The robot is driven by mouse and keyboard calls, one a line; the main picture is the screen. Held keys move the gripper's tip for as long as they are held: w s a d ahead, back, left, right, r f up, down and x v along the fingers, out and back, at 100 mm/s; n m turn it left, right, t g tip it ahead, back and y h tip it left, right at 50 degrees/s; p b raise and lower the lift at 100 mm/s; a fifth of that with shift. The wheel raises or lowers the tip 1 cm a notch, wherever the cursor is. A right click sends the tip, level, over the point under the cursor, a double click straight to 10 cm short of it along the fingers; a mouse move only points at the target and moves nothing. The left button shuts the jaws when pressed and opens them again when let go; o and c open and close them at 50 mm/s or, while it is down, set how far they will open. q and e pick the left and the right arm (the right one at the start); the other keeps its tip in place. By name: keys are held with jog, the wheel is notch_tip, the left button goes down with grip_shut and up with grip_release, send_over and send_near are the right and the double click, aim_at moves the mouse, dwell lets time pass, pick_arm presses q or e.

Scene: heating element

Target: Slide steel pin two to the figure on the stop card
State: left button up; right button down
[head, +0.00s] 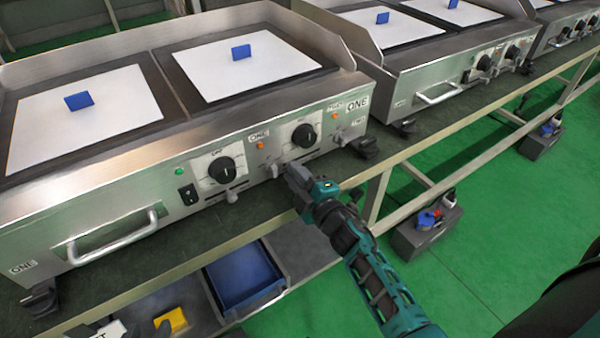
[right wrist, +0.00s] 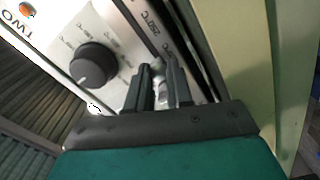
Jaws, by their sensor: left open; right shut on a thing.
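My right gripper (head: 292,173) reaches the front panel of the near griddle, below the right-hand knob. In the right wrist view its fingers (right wrist: 160,72) are shut on steel pin two (right wrist: 158,66), a small metal pin in the slot beside the temperature scale. The mark 250°C (right wrist: 155,28) is printed close by, and the label TWO (right wrist: 18,28) lies beyond the knob (right wrist: 93,65). A white card (head: 108,331), lettered ST where it shows, is cut off at the bottom left; its figure is not readable.
The griddle's left knob (head: 226,170) has its own pin (head: 232,196) below. A handle (head: 112,238) sticks out at left. A blue tray (head: 245,275) and a yellow block (head: 172,320) lie on the lower shelf.

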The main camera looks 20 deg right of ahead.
pick_arm(q)
jog(key=shift+d, duration=0.15)
pick_arm(e)
jog(key=shift+a, duration=0.3)
jog(key=c, duration=1)
grip_release()
jog(key=shift+d, duration=0.1)
jog(key=shift+s, duration=0.15)
